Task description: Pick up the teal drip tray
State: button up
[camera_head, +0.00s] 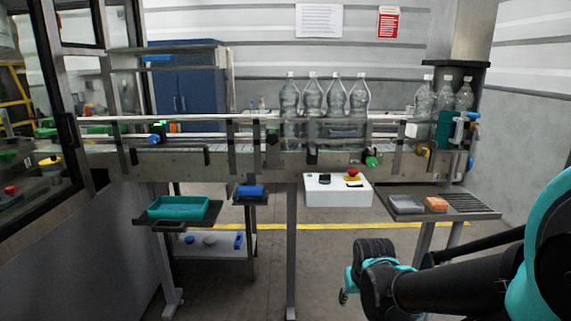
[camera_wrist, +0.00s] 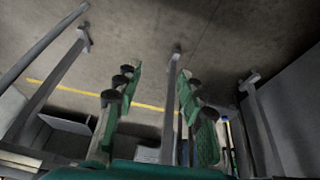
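The teal drip tray (camera_head: 178,216) sits on a small dark shelf (camera_head: 147,223) below the conveyor, at the left in the head view. It looks shallow and level, and nothing touches it. I cannot make it out in the wrist view. My gripper (camera_wrist: 150,105) shows in the wrist view with its two green-padded fingers spread well apart. Only floor and frame legs show between them, so it is open and empty. In the head view my arm reaches in from the lower right, well to the right of the tray; its fingers are not clear there.
A conveyor (camera_head: 250,160) carrying clear bottles (camera_head: 336,95) crosses above the tray. A blue item lies on a small shelf (camera_head: 252,200) right of the tray. A white control box (camera_head: 337,193) and a side shelf (camera_head: 455,206) stand further right. A frame leg (camera_head: 291,250) stands mid-floor.

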aim_at(180, 208)
jog(key=u, duration=1.25)
